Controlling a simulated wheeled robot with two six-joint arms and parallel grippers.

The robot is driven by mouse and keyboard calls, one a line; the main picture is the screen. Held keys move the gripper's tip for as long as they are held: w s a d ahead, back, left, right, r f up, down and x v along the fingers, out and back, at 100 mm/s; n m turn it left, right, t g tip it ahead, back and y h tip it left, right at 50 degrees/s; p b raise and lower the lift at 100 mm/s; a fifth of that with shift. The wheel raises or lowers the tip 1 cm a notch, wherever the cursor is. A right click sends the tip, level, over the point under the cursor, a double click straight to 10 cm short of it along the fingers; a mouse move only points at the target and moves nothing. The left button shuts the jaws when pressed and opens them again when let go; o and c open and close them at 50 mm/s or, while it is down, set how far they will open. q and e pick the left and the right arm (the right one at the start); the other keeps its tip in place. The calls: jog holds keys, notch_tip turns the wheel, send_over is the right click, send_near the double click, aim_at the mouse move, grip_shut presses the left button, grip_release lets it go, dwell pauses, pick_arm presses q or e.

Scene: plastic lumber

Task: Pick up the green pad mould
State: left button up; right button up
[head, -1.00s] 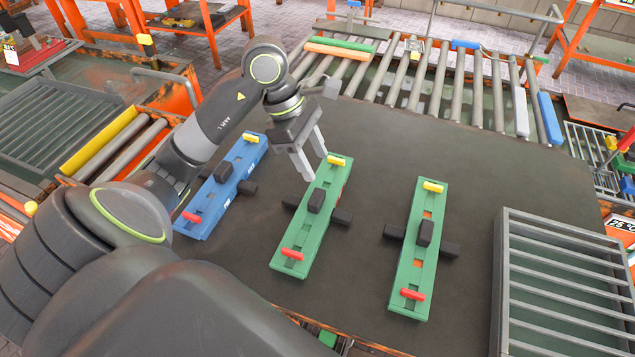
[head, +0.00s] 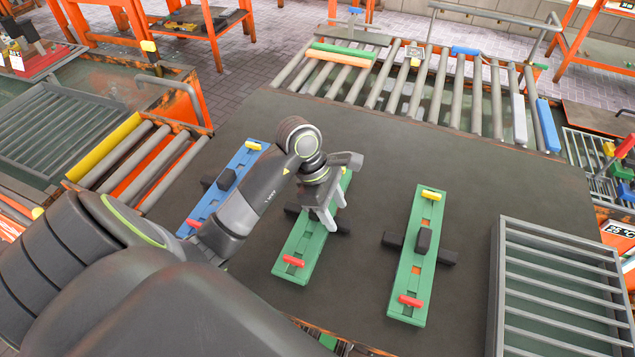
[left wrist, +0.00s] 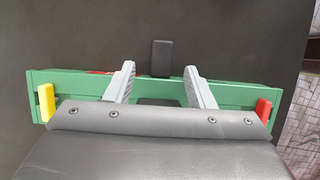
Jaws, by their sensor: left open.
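Two green moulds are on the dark table in the head view, each with a yellow peg, a red peg and black cross pieces. One green mould (head: 295,249) is in the middle, partly hidden by my left arm; the other green mould (head: 411,277) lies to its right. My left gripper (head: 334,214) is open over the central part of the middle mould. In the left wrist view that mould (left wrist: 230,94) lies crosswise under my spread fingers (left wrist: 159,70), with a black piece (left wrist: 162,57) between and beyond the tips. Contact cannot be told.
A blue mould (head: 209,203) lies left of the middle green one, partly behind my arm. A grey slatted rack (head: 497,285) stands at the right edge. A roller conveyor (head: 400,95) runs along the back. Bare table (head: 490,165) lies between conveyor and right mould.

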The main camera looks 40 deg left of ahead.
aim_at(340, 221)
pick_arm(q)
jog(key=shift+x, duration=1.55)
jog(key=shift+r, duration=0.1)
grip_shut()
jog(key=shift+r, duration=0.1)
